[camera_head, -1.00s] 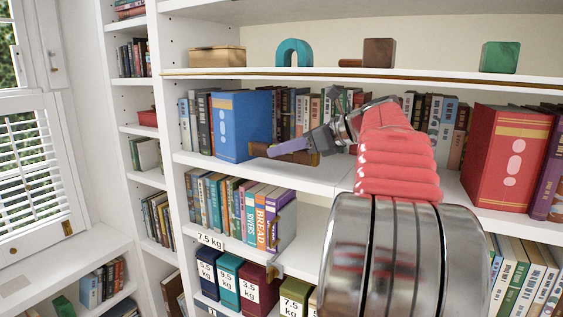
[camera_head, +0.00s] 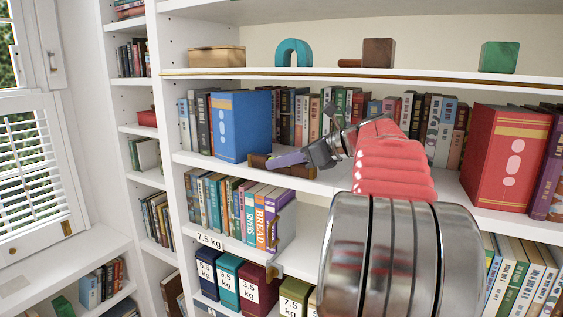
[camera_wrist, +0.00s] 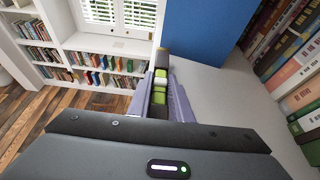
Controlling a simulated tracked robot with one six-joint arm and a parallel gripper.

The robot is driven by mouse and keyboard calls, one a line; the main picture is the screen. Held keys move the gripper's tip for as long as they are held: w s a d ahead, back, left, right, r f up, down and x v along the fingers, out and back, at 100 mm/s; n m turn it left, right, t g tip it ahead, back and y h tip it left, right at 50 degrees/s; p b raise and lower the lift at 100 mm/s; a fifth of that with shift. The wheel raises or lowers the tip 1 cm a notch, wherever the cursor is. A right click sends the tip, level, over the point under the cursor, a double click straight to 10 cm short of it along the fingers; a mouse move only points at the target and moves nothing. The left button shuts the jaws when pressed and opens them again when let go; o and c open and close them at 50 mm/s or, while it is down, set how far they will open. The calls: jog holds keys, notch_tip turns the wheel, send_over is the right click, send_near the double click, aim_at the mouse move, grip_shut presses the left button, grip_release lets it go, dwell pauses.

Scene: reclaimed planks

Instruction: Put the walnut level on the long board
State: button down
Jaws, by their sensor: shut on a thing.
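The walnut level (camera_head: 260,163) is a dark brown bar, low in front of the blue book on the middle shelf. In the wrist view the level (camera_wrist: 161,58) shows a brown end and green vials between the purple fingers. My gripper (camera_head: 286,159) is shut on the level; in the wrist view its fingers (camera_wrist: 160,80) lie along both sides of it. The fingers hide part of the bar. The level is at the shelf's front edge; I cannot tell whether it touches the shelf. I cannot tell for sure which surface is the long board; a thin brown strip (camera_head: 350,79) runs along the upper shelf.
A large blue book (camera_head: 240,125) stands close behind the level. A red book (camera_head: 505,155) stands at the right. The upper shelf holds a wooden box (camera_head: 216,57), a teal arch (camera_head: 294,52), a brown block (camera_head: 379,52) and a green block (camera_head: 499,57), with gaps between them.

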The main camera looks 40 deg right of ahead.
jog(key=shift+f, duration=0.1)
jog(key=c, duration=1.6)
grip_release()
jog(key=shift+s+r, duration=0.2)
jog(key=shift+r, duration=0.05)
jog(key=v, duration=0.7)
jog(key=shift+d, duration=0.1)
